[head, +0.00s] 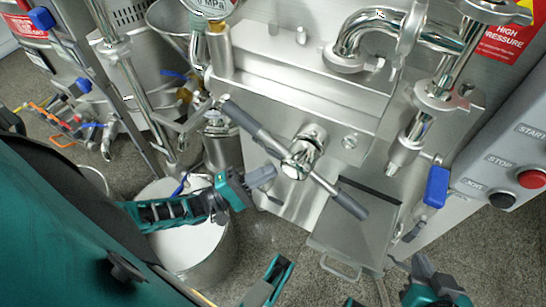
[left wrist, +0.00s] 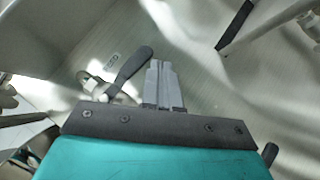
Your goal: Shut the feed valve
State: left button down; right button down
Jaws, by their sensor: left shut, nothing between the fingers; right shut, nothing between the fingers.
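My left gripper (head: 262,177) is shut and empty, in front of the steel machine below the crossbar handle. Its closed fingers show in the left wrist view (left wrist: 161,84). Just left of them there is a dark lever handle (left wrist: 134,64) on a metal fitting, by a small label I cannot read for certain. I cannot tell whether they touch. In the head view, a blue lever (head: 437,187) hangs near the right-hand pipe, and another blue lever (head: 181,185) shows above the bucket. I cannot tell which is the feed valve. My right gripper (head: 405,265) is shut and empty at the lower right.
The crossbar handle (head: 345,201) with dark grips sticks out of the machine front. A steel bucket (head: 222,255) with white contents stands on the floor at left. A control panel (head: 505,165) is at right. A flat steel tray (head: 352,228) juts out below.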

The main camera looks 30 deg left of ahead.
pick_arm(q)
jog(key=b+v, duration=0.1)
jog(key=v, duration=0.9)
jog(key=shift+s+a, duration=0.15)
jog(key=shift+s, duration=0.05)
jog(key=shift+s, duration=0.1)
